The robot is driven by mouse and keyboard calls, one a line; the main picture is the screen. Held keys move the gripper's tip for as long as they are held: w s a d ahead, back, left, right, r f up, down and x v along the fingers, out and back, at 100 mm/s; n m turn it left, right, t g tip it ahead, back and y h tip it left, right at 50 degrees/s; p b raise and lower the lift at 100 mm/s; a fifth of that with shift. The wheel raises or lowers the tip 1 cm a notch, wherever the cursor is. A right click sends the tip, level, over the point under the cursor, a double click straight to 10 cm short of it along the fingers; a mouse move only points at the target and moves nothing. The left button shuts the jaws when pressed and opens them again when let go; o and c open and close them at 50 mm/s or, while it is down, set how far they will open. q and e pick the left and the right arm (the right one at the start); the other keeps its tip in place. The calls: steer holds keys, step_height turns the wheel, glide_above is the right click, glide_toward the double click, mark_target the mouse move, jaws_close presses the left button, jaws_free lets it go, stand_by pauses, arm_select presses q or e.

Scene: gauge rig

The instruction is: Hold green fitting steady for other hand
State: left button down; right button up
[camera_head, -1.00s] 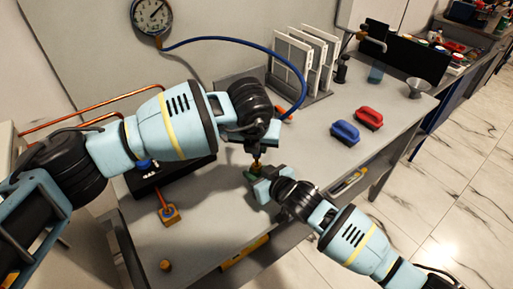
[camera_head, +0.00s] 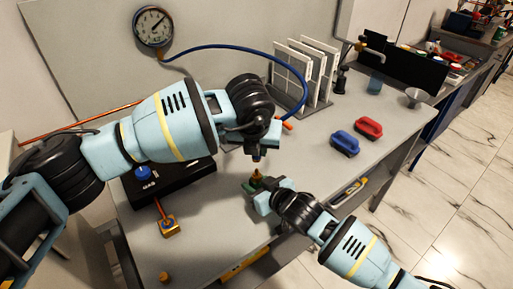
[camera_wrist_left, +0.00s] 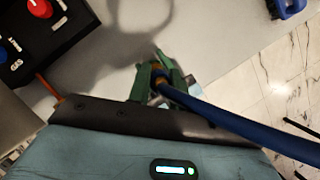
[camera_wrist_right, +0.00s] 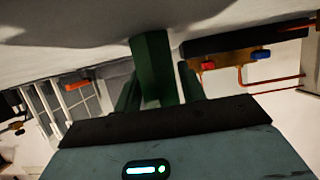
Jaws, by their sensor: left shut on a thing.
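The green fitting (camera_head: 249,186), with a brass top (camera_head: 256,176), is low in front of my right gripper (camera_head: 265,194). In the right wrist view the green fitting (camera_wrist_right: 152,65) fills the space between the right fingers. My left gripper (camera_head: 257,150) points down just above it, shut on the end of the blue hose (camera_wrist_left: 235,122). Brass (camera_wrist_left: 158,72) shows between the left fingers. A small gap shows between the hose end and the brass top. The wrist partly hides the left fingers in the head view.
A pressure gauge (camera_head: 152,26) is on the back panel. A black box (camera_head: 178,182) and an orange block (camera_head: 169,226) are at the left. White panels in a rack (camera_head: 297,75) stand behind. Blue (camera_head: 345,144) and red (camera_head: 369,128) handled items lie right, with bare bench around them.

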steer(key=o, duration=0.3)
steer(key=shift+o, duration=0.2)
steer(key=v, duration=1.2)
steer(key=shift+d+f, duration=0.1)
arm_select(q)
steer(key=shift+r, duration=0.15)
steer(key=shift+t, duration=0.8)
steer(key=shift+s+r+p, duration=0.1)
steer(key=shift+r+p, duration=1.6)
steer(key=shift+r, duration=3.7)
step_height(320, 180, up, 2)
steer(key=shift+s, duration=0.1)
arm_select(e)
step_height(320, 180, up, 7)
arm_select(q)
steer(key=shift+a+f, duration=0.1)
arm_select(e)
steer(key=shift+f, duration=0.1)
